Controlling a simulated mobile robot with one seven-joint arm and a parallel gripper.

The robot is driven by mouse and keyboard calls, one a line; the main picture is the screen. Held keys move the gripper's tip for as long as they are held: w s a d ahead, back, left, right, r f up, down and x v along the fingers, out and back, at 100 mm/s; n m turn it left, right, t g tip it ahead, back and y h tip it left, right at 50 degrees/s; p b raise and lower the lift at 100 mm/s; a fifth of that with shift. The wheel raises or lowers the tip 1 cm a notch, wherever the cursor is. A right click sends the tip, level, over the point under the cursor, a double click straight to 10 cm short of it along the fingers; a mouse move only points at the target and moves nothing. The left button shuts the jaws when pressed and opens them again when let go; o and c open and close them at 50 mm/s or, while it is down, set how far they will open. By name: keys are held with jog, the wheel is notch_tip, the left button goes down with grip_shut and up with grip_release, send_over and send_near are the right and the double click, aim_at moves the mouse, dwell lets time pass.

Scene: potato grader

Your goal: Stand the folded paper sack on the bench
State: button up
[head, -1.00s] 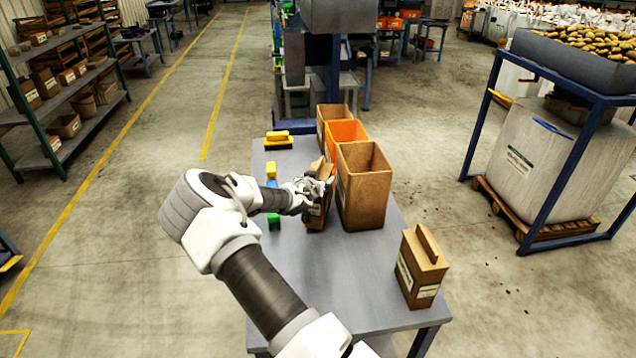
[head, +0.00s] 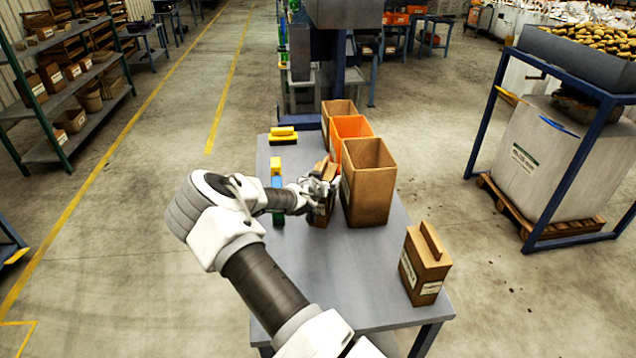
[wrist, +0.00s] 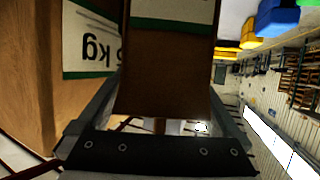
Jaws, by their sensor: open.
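A brown paper sack (head: 321,213) with a folded top and a label is on the grey bench (head: 300,285), just left of a tall open brown bin (head: 368,190). It looks roughly upright, with its base at the bench top, but my gripper hides its upper part. My gripper (head: 322,186) is open at the top of this sack. In the wrist view the sack (wrist: 165,75) fills the space between the two fingers of my gripper (wrist: 160,125). A second folded brown sack (head: 424,268) stands upright at the bench's near right corner.
An orange bin (head: 350,128) and another brown bin (head: 338,109) stand behind the tall bin. Yellow, blue and green blocks (head: 277,185) line the left side, with a yellow-and-black item (head: 283,136) farther back. The bench's near middle is clear.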

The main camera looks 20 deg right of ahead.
jog(key=s+a+r+n+g+y, duration=0.1)
jog(key=s+a+r+y, duration=0.2)
jog(key=s+a+r, duration=0.45)
jog(key=s+a+r+n+g+y, duration=0.1)
jog(key=s+a+r+g+y, duration=0.3)
jog(key=s, duration=0.7)
jog(key=s+a+r+n+t+y, duration=0.1)
jog(key=s+a+r+y, duration=0.1)
jog(key=s+a+r, duration=0.6)
jog(key=s+a+r+n, duration=0.1)
jog(key=s+r+n, duration=0.1)
jog(key=s, duration=0.7)
jog(key=s+r+n+g, duration=0.1)
jog(key=s+r, duration=0.3)
jog(key=s, duration=0.5)
jog(key=shift+s+a+n+b, duration=0.3)
jog(key=shift+a+n+b, duration=0.05)
jog(key=shift+n, duration=0.55)
